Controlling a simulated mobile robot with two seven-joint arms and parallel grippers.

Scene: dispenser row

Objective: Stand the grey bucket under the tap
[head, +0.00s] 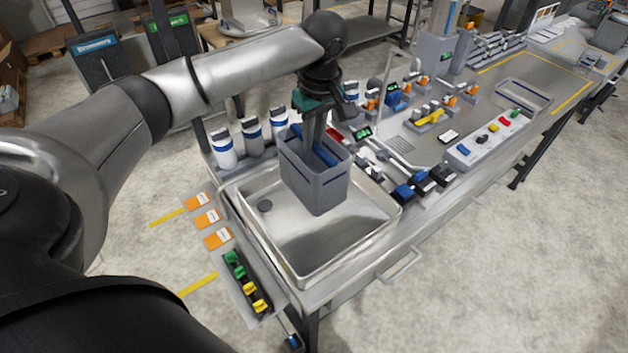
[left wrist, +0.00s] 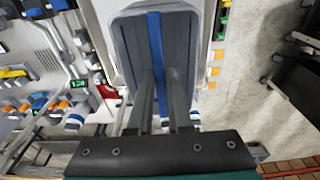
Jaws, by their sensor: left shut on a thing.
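The grey bucket (head: 317,182) hangs upright over the steel sink (head: 262,232); I cannot tell whether its base touches the sink floor. A blue bar (head: 318,150) runs across its open top, and it also shows in the left wrist view (left wrist: 155,45). My left gripper (head: 314,138) comes down from above and is shut on the bucket at this bar. In the left wrist view, the two fingers (left wrist: 161,95) reach into the bucket mouth (left wrist: 124,50). I cannot make out the tap for certain; the bucket and arm may hide it. My right gripper is not in view.
White bottles with dark bands (head: 222,150) stand along the sink's back left edge. Blue and black valves (head: 404,194) crowd the bench right of the sink. Orange cards (head: 208,218) and green and yellow clips (head: 246,282) line the left edge. The sink's front part is empty.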

